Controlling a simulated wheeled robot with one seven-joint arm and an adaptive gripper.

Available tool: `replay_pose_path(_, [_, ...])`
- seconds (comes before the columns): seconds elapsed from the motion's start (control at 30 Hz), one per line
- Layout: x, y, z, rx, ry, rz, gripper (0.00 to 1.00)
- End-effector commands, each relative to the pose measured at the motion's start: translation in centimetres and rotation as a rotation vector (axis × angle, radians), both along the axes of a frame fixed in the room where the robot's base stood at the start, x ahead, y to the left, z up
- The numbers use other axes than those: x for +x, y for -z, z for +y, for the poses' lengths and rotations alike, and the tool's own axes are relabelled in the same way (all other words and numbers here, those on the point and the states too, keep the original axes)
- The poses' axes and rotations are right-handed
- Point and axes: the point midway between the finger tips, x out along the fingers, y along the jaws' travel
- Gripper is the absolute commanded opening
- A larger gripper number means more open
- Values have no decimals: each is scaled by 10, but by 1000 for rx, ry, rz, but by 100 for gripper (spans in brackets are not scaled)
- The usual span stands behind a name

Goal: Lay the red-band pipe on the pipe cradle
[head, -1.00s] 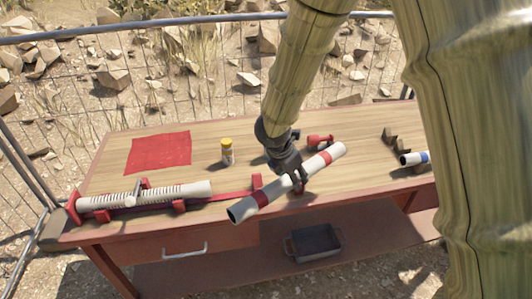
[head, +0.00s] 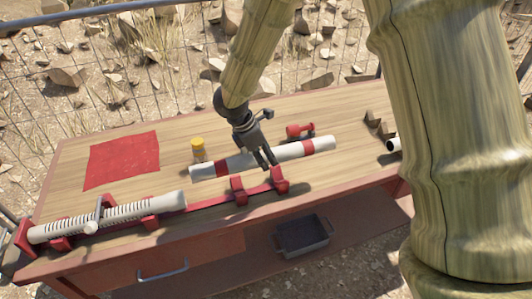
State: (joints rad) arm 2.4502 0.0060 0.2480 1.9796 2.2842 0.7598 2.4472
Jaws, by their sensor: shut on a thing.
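The red-band pipe (head: 290,152) is white with two red bands and lies slantwise across the middle of the head view. My gripper (head: 268,161) is shut on it near its middle. The pipe cradle is a red rail with upright supports along the table's front, with two empty supports (head: 238,190) at its right end. The pipe shows just behind these two supports and apart from them; its height above the tabletop is hard to tell. A ribbed white pipe (head: 130,212) rests in the cradle's left part, with a grey-white tool or fitting across it.
A red cloth (head: 122,160) lies at the left of the wooden table. A red object (head: 300,130) is behind the pipe. Brown blocks (head: 379,125) are at right. A grey bin (head: 302,238) sits on the lower shelf.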

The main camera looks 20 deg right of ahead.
Motion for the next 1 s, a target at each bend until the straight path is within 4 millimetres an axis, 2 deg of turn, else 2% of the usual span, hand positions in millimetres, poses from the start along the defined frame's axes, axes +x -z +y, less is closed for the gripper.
replay_pose_path(0.6, [0,66,1,0,-2,1,7])
replay_pose_path(0.8, [0,76,0,0,-1,0,7])
replay_pose_path(1.0, [0,77,0,0,-1,0,7])
